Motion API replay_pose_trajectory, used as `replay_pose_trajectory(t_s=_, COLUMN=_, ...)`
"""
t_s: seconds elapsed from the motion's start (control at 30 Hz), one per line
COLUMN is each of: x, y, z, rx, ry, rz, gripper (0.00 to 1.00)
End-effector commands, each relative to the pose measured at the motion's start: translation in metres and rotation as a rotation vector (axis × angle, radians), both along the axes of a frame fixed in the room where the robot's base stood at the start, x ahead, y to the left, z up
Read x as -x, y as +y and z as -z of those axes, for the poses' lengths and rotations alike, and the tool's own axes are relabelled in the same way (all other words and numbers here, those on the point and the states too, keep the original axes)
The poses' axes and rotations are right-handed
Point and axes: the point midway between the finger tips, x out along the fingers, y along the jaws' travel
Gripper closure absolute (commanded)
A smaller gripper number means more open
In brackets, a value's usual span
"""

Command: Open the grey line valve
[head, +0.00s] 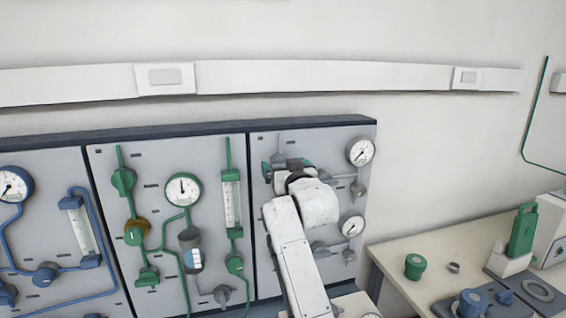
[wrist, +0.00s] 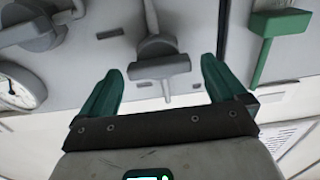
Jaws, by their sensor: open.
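My gripper (wrist: 161,70) is open, with two green fingers pointing at the right panel (head: 262,262). In the wrist view a grey valve (wrist: 160,66) with a crossbar handle and a thin grey stem shows between the fingertips. Both fingers look apart from the handle; I cannot tell how far beyond the tips it lies. In the head view my gripper (head: 280,168) is at the upper left of the right panel, and my arm hides this valve. Other grey valves (head: 358,188) show on that panel.
Two gauges (head: 360,152) are on the panel's right side. In the wrist view a larger grey fitting (wrist: 38,30) is at upper left and a green handle (wrist: 280,22) at upper right. A bench (head: 400,290) with a green container (head: 415,266) stands at right.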

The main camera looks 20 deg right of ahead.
Motion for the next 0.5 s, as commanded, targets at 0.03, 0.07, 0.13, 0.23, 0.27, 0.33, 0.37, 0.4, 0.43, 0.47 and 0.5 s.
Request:
replay_pose_trajectory(t_s=0.03, x=-0.005, y=0.0, z=-0.001, rx=-0.001, ry=0.002, rz=0.001, gripper=0.02)
replay_pose_trajectory(t_s=0.07, x=-0.007, y=0.0, z=-0.001, rx=-0.001, ry=0.001, rz=0.001, gripper=0.02)
replay_pose_trajectory(t_s=0.13, x=-0.012, y=0.0, z=0.0, rx=-0.001, ry=0.002, rz=0.0, gripper=0.02)
replay_pose_trajectory(t_s=0.23, x=-0.016, y=0.0, z=0.0, rx=-0.001, ry=0.0, rz=0.0, gripper=0.02)
replay_pose_trajectory(t_s=0.27, x=-0.017, y=0.0, z=-0.001, rx=-0.001, ry=0.0, rz=0.0, gripper=0.02)
replay_pose_trajectory(t_s=0.33, x=-0.018, y=0.0, z=0.0, rx=-0.001, ry=0.0, rz=0.0, gripper=0.02)
replay_pose_trajectory(t_s=0.37, x=-0.019, y=0.0, z=0.0, rx=-0.001, ry=0.001, rz=0.0, gripper=0.02)
replay_pose_trajectory(t_s=0.4, x=-0.019, y=0.0, z=0.0, rx=-0.001, ry=0.001, rz=0.0, gripper=0.02)
replay_pose_trajectory(t_s=0.43, x=-0.019, y=0.0, z=0.0, rx=-0.001, ry=0.001, rz=0.0, gripper=0.02)
replay_pose_trajectory(t_s=0.47, x=-0.019, y=0.0, z=0.001, rx=-0.001, ry=0.001, rz=0.0, gripper=0.02)
replay_pose_trajectory(t_s=0.5, x=-0.019, y=0.0, z=0.001, rx=-0.001, ry=0.001, rz=0.0, gripper=0.02)
